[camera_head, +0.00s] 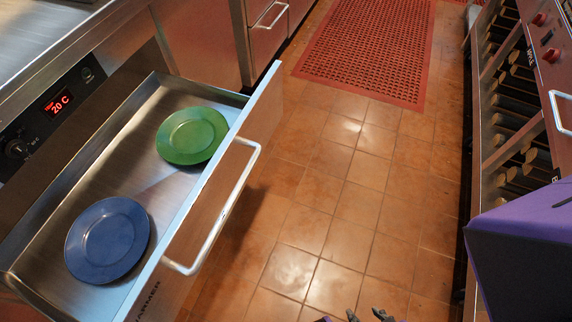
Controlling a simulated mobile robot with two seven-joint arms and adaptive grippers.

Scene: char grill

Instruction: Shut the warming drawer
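The warming drawer (178,87) is pulled well out of the steel counter on the left. Its front panel with a long bar handle (222,212) faces the aisle. A green plate (192,136) and a blue plate (107,240) lie flat and apart inside it. At the bottom edge, two dark fingertips of what appears to be my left gripper (368,315) show, spread apart with nothing between them. They are to the right of the drawer handle and do not touch it. The rest of that gripper is cut off. My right gripper is out of view.
A control panel (48,112) with a red 20 C display and knobs is above the drawer's opening. The tiled floor (335,205) is clear, with a red perforated mat (372,45) farther back. A grill unit (515,100) lines the right side.

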